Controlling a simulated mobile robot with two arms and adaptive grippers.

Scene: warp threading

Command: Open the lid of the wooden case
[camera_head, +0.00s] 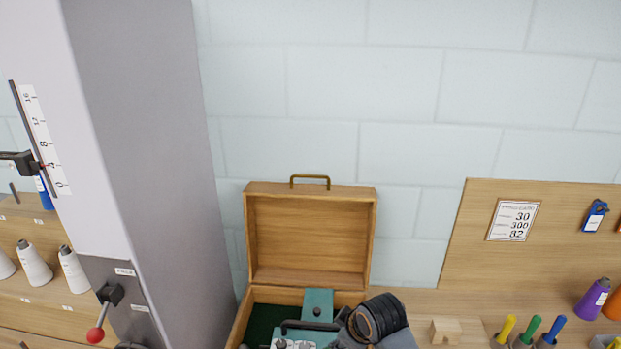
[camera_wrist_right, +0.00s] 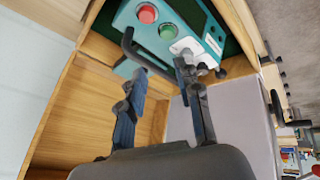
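The wooden case (camera_head: 239,320) stands on the bench against the wall. Its lid (camera_head: 310,240) is raised nearly upright, showing its inner side, with a brass handle (camera_head: 310,178) on its top edge. Inside the case are a dark green lining and a teal device (camera_head: 318,303) with a black handle. My right gripper (camera_head: 345,316) is over the right part of the case, partly hidden by its own wrist. In the right wrist view, my right gripper (camera_wrist_right: 162,76) has its fingers apart with nothing held between them, close to the device's black handle (camera_wrist_right: 143,52). My left gripper is not seen.
A grey machine column (camera_head: 150,140) with a red-knobbed lever (camera_head: 96,335) stands close left of the case. To the right are a small wooden block (camera_head: 445,330), coloured-handled tools (camera_head: 529,330) and a purple cone (camera_head: 592,300).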

